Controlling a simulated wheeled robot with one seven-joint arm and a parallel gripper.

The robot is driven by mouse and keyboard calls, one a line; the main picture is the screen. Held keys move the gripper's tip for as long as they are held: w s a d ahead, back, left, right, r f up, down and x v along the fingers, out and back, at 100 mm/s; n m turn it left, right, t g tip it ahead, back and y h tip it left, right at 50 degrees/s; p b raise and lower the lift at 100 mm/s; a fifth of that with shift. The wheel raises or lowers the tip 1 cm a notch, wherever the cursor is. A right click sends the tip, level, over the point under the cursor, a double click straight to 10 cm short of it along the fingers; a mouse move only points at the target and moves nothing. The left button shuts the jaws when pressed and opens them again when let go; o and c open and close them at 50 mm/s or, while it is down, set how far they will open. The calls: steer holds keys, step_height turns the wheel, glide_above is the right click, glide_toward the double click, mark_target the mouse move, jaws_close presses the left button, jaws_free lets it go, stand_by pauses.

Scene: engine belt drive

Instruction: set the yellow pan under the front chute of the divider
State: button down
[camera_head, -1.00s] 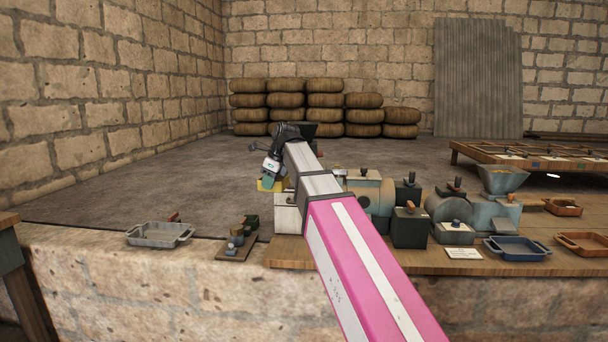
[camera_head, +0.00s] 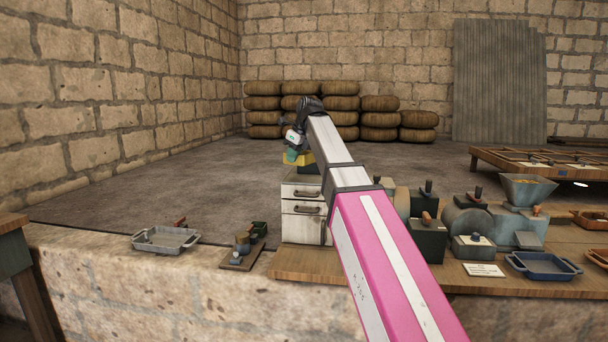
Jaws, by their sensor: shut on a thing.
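My gripper (camera_head: 294,146) is at the far end of my outstretched arm, at the centre-left of the view. It is small and partly hidden by its own wrist. It is shut on a yellow piece (camera_head: 306,158), which looks like the yellow pan; only part of it shows. The yellow piece appears above or behind the top of the white drawer unit (camera_head: 303,192); I cannot tell whether they touch. I cannot pick out the divider or its front chute for certain, and my arm covers part of the machine row.
A grey tray (camera_head: 166,240) and a small fixture (camera_head: 243,248) sit left of the drawers. Right of my arm are dark boxes, a hopper machine (camera_head: 528,190), a white card (camera_head: 484,270) and a blue tray (camera_head: 543,265). Open floor lies behind, before stacked sacks (camera_head: 340,103).

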mark_target(311, 154)
steer(key=w+d+f, duration=0.2)
steer(key=d, duration=0.1)
steer(key=shift+w+d+f, duration=0.25)
steer(key=shift+w+f, duration=0.1)
steer(key=shift+f, duration=2)
steer(key=shift+f, duration=0.15)
steer(key=c, duration=1.3)
jaws_free()
steer(key=v, duration=1.2)
